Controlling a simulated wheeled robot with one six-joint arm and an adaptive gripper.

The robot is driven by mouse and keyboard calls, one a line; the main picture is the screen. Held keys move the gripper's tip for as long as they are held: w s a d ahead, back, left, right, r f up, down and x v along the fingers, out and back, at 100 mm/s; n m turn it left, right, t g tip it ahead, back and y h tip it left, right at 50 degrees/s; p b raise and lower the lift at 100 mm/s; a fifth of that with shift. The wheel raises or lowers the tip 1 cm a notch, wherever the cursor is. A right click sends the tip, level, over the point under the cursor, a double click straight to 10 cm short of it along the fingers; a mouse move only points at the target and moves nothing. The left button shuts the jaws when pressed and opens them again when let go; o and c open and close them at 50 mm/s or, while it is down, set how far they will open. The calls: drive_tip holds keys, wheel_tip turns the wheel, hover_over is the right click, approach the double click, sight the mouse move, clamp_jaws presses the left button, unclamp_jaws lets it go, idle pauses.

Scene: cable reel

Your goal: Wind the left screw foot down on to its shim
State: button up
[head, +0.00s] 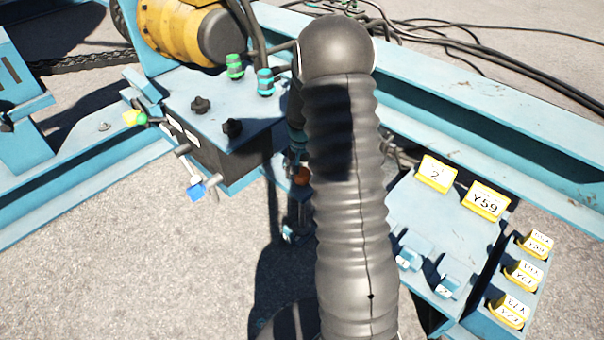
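My arm, in a ribbed dark grey sleeve, stands up through the middle of the head view and covers much of the work area. A dark part with blue bands (297,140) shows along its left edge and reaches down; it may be my wrist and gripper, but I see no clear fingers. Just below it is a small round orange-brown piece (301,176), partly hidden by my arm. A thin upright part with a small light-blue piece (288,232) shows lower down, in shadow. I cannot tell for sure which part is the left screw foot or its shim.
A blue box (215,105) with black knobs, green and teal fittings and side levers stands left. A yellow drum (183,30) is behind it. Blue beams (500,135) run right. A blue panel (425,215) with yellow tags is at right. Black cables lie behind. Bare ground is front left.

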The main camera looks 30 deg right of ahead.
sight(301, 171)
drive_tip(key=shift+s, duration=0.1)
wheel_tip(301, 171, up, 11)
drive_tip(key=shift+f, duration=0.15)
drive_tip(key=shift+r, duration=0.65)
wheel_tip(301, 171, down, 12)
drive_tip(key=shift+f+b, duration=0.1)
drive_tip(key=shift+b, duration=0.8)
drive_tip(key=c, duration=1.1)
